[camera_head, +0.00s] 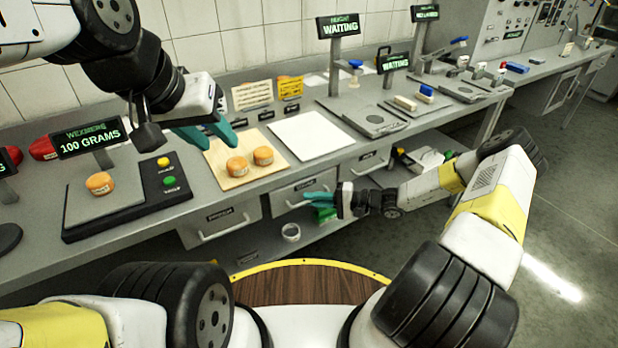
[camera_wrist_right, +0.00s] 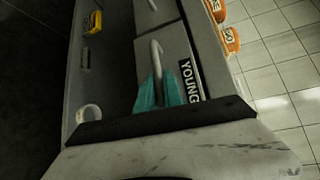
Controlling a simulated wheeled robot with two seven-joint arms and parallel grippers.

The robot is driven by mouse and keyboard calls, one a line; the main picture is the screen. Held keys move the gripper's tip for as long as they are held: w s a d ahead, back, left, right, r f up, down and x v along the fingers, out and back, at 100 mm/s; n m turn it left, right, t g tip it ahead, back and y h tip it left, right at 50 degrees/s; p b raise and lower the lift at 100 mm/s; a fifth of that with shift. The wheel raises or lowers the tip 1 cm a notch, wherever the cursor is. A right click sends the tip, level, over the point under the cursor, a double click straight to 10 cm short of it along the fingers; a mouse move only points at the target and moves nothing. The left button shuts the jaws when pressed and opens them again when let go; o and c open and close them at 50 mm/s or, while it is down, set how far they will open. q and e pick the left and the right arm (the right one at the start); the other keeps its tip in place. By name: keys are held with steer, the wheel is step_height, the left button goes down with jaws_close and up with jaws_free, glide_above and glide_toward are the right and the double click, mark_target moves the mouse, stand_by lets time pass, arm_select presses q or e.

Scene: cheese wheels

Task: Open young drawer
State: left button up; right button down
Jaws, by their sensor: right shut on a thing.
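The young drawer (camera_wrist_right: 181,48) shows in the right wrist view with a "YOUNG" label and a metal handle (camera_wrist_right: 155,52). In the head view it is the middle drawer front (camera_head: 303,188) under the counter, and it looks closed. My right gripper (camera_wrist_right: 157,92) has its teal fingers shut on the handle; in the head view the gripper (camera_head: 308,200) reaches the drawer from the right. My left gripper (camera_head: 207,134) hangs above the counter near the wooden board, its teal fingers apart and nothing seen between them.
Two small cheese wheels (camera_head: 263,156) sit on a wooden board (camera_head: 235,178), beside a white board (camera_head: 311,136). Another cheese wheel is on the scale (camera_head: 78,207) reading 100 grams. A second drawer (camera_head: 220,222) is at left.

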steer(key=s+d, duration=0.5)
steer(key=s, duration=0.4)
steer(key=s+d, duration=0.6)
steer(key=s, duration=0.4)
steer(key=shift+s, duration=0.1)
steer(key=c, duration=1.8)
jaws_free()
steer(key=shift+o, duration=0.2)
steer(key=shift+d, duration=0.1)
steer(key=v, duration=0.7)
steer(key=shift+d, duration=0.35)
steer(key=shift+s+r, duration=0.1)
steer(key=shift+r, duration=0.05)
